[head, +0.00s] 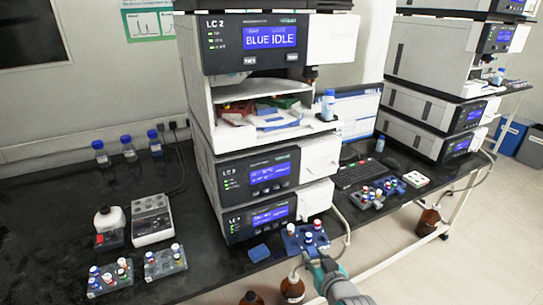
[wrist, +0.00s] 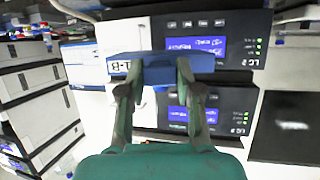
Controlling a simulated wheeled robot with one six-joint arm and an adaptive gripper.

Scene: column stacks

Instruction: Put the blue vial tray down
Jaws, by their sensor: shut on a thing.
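The blue vial tray (head: 294,246) is in my gripper (head: 318,257), in front of the lowest module of the near instrument stack, by the bench's front edge. Several vials with red, white and blue caps stand in it. In the wrist view the tray (wrist: 160,64) shows as a blue block with a white label at its left end. The fingers (wrist: 158,82) are shut on its near side. The tray looks about level. I cannot tell whether its underside touches the bench or hangs above it.
The near stack (head: 262,175) reads BLUE IDLE on top and has an open bay with coloured items. A small blue block (head: 259,252) lies left of the tray. Grey vial trays (head: 165,264) stand at left, another (head: 377,194) at right. Brown bottles (head: 292,288) are below the bench edge.

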